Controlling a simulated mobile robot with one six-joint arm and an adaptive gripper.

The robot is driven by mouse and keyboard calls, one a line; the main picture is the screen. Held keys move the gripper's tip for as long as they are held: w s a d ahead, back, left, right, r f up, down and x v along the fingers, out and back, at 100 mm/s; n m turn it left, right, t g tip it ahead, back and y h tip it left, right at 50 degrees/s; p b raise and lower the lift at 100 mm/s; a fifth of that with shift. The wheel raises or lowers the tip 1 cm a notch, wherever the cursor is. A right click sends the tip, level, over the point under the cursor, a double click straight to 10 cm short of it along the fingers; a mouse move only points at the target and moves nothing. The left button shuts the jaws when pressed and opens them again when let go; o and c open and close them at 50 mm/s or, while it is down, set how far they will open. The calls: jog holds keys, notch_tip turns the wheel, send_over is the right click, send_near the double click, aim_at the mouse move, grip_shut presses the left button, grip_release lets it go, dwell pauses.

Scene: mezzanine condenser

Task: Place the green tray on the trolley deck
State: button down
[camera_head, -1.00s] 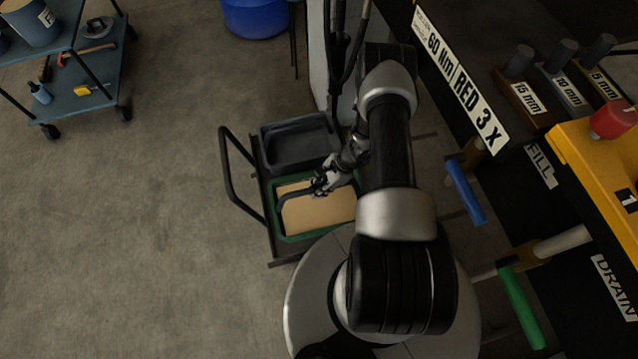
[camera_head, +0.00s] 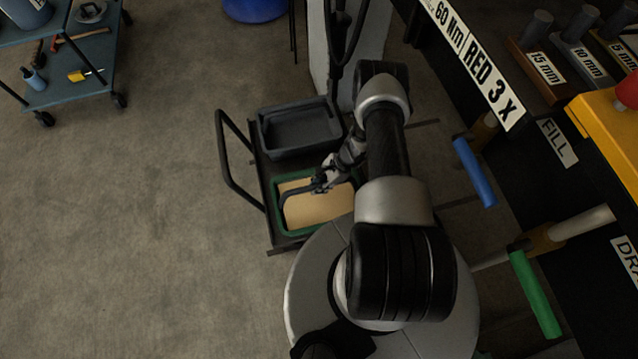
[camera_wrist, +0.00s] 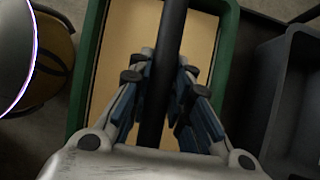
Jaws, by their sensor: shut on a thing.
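The green tray (camera_head: 279,222) holds a flat tan piece and sits over the dark trolley deck (camera_head: 283,246), beside a dark grey tray. I cannot tell whether it rests fully on the deck. A dark bar-like handle runs above the tray. My gripper (camera_head: 322,184) is shut on that handle, over the tray's middle. In the wrist view my gripper's fingers (camera_wrist: 160,95) close on the dark handle (camera_wrist: 168,50), with the green rim (camera_wrist: 90,60) on both sides. Part of the tray's right side is hidden by my arm.
The dark grey tray (camera_head: 300,133) fills the trolley's far half. The trolley's push handle (camera_head: 222,150) rises at its left. A blue shelf cart (camera_head: 75,90) stands at upper left. A bench with blue and green handles (camera_head: 535,295) stands at right. The floor at left is clear.

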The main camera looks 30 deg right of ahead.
jog(key=shift+r, duration=0.1)
jog(key=c, duration=1.5)
grip_release()
jog(key=shift+o, duration=0.2)
